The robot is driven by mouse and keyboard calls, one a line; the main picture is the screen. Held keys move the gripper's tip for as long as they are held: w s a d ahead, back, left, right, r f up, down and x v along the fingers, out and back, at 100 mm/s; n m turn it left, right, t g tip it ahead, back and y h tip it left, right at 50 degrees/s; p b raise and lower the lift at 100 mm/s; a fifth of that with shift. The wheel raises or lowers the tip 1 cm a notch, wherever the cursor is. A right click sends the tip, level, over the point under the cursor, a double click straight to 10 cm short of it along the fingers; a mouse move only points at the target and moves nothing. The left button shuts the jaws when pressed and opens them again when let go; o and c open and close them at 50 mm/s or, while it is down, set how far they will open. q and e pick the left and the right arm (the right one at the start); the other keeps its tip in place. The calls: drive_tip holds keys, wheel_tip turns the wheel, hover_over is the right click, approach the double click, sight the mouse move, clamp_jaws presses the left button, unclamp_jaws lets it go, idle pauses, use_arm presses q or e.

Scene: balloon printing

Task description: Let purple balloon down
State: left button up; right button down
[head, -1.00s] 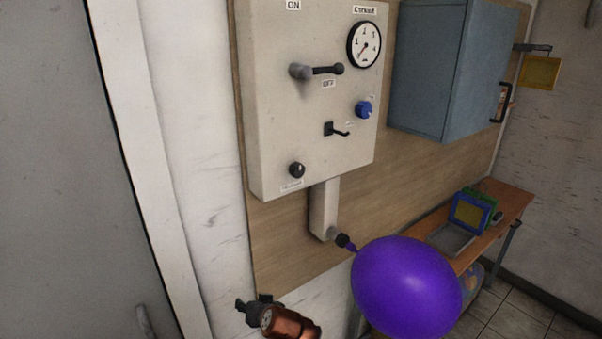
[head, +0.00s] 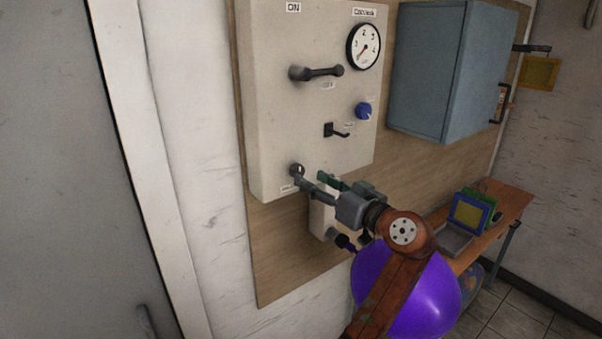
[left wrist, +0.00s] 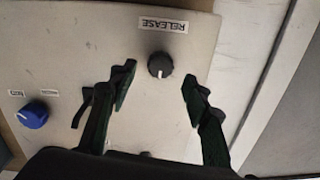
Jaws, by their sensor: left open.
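The purple balloon (head: 437,295) hangs inflated on the dark nozzle (head: 342,240) below the control panel (head: 283,110). My left arm hides part of the balloon. My left gripper (head: 312,176) is at the lower part of the panel, by the small black release knob (head: 297,170). In the left wrist view the release knob (left wrist: 160,65) sits between the two open fingertips of my left gripper (left wrist: 156,82), apart from both. The label "RELEASE" (left wrist: 163,22) shows upside down beside it. My right gripper is not in view.
The panel also carries a lever (head: 318,72), a gauge (head: 364,47), a blue knob (head: 364,111) and a small black switch (head: 335,130). A blue-grey cabinet (head: 430,70) hangs to the right. A wooden bench (head: 512,205) with framed screens (head: 470,213) stands below it.

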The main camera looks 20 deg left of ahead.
sight(300, 173)
use_arm(q)
drive_tip(key=x, duration=0.5)
drive_tip(key=shift+w+a+p, duration=0.1)
drive_tip(key=shift+a+p, duration=0.05)
drive_tip(key=shift+p, duration=0.25)
drive_tip(key=shift+c, duration=0.6)
drive_tip(key=c, duration=1)
drive_tip(key=shift+c, duration=0.2)
